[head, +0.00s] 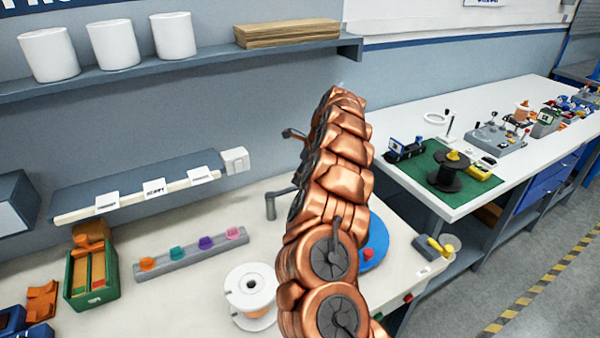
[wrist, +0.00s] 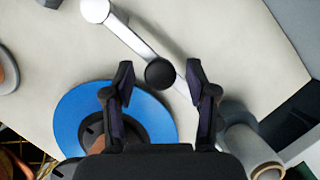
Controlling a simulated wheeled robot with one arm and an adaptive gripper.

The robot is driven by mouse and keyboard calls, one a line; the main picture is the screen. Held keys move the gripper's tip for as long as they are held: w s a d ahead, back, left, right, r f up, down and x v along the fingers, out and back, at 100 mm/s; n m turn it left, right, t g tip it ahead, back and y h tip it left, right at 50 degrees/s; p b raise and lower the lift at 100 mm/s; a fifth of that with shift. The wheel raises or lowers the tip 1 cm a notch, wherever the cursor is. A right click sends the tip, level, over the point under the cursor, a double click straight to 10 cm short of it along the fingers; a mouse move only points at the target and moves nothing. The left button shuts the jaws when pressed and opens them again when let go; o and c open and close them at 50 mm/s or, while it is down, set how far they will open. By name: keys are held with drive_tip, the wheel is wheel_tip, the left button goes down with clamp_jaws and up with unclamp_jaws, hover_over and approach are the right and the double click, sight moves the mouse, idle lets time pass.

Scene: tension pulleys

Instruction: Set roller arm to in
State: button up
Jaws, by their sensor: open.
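In the wrist view a silver bar, which looks like the roller arm (wrist: 130,42), runs slantwise from a white round end at the upper left down toward my gripper (wrist: 160,73). A dark round knob or roller (wrist: 160,75) sits at its lower part. My gripper is open, with one finger on each side of this dark round part. I cannot tell whether either finger touches it. In the head view my copper-coloured arm covers the middle, and I cannot make out the gripper or the roller arm clearly there.
A blue disc (wrist: 75,112) lies below left of the fingers; it also shows in the head view (head: 378,240). A grey cylinder (wrist: 238,138) stands close to the right finger. A white spool (head: 250,283) and a rack of coloured pieces (head: 190,257) stand on the bench.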

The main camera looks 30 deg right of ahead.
clamp_jaws()
idle(0.4)
